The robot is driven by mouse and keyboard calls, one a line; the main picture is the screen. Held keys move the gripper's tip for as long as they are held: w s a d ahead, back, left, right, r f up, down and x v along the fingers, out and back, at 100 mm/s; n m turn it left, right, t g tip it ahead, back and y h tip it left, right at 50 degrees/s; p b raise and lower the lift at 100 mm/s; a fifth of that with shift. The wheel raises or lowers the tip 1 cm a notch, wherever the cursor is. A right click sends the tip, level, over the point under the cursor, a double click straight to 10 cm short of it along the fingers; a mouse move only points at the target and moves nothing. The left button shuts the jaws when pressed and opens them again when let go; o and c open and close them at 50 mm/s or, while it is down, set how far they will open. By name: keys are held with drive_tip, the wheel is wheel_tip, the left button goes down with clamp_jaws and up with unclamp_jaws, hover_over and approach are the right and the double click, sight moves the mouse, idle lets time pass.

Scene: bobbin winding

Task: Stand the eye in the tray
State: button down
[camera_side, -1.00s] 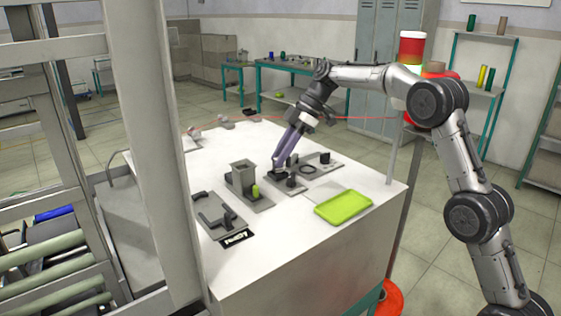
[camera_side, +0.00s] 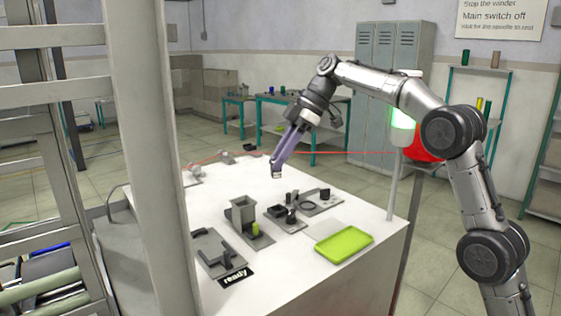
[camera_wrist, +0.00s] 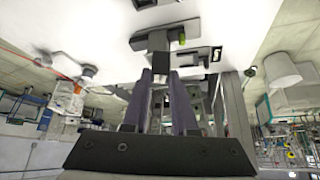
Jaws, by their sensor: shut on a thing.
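The tray (camera_side: 344,247) is a shallow yellow-green dish lying flat at the front right of the white table, with nothing visible in it. My gripper (camera_side: 277,170) has long purple-grey fingers and is held above the table, behind and left of the tray. It is shut on a small grey piece (camera_side: 276,175) at the fingertips, which seems to be the eye. The piece is too small to tell its shape or tilt. In the wrist view the fingers (camera_wrist: 161,78) point toward the fixtures and largely hide the piece.
Grey fixture plates with dark posts and a ring (camera_side: 310,199) stand behind the tray. A grey box-like holder (camera_side: 243,214) with a yellow-green cylinder (camera_side: 255,229) is left of them. A "ready" sign (camera_side: 234,276) lies in front. A thin red line crosses behind my gripper.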

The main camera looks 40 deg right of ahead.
drive_tip(key=s+f+m+t+h, duration=0.1)
drive_tip(key=s+f+m, duration=0.2)
drive_tip(key=s+d+f+m+t+h, duration=0.1)
drive_tip(key=s+f+m+h, duration=0.1)
drive_tip(key=s+f+m, duration=0.1)
drive_tip(key=s+d+f+m+t+h, duration=0.1)
drive_tip(key=s+f+m, duration=0.2)
drive_tip(key=s+m, duration=0.1)
drive_tip(key=shift+s+d+f+m+h, duration=0.2)
drive_tip(key=shift+s+m+h, duration=0.1)
drive_tip(key=shift+s, duration=0.25)
drive_tip(key=shift+s+d+f+n+y, duration=0.15)
drive_tip(key=shift+s+d+n+y, duration=0.35)
drive_tip(key=shift+s+d+n, duration=0.25)
drive_tip(key=shift+s+d+n+y, duration=0.2)
drive_tip(key=shift+s+n+y, duration=0.2)
drive_tip(key=shift+n, duration=0.55)
drive_tip(key=shift+s+r+n+g+y, duration=1.75)
drive_tip(key=shift+r+n, duration=0.45)
drive_tip(key=shift+n, duration=1.8)
drive_tip(key=shift+d+f, duration=0.15)
drive_tip(key=shift+f, duration=1.05)
drive_tip(key=shift+d+f, duration=0.1)
drive_tip(key=shift+f, duration=1.05)
drive_tip(key=shift+w+f, duration=0.1)
drive_tip(key=shift+f, duration=0.85)
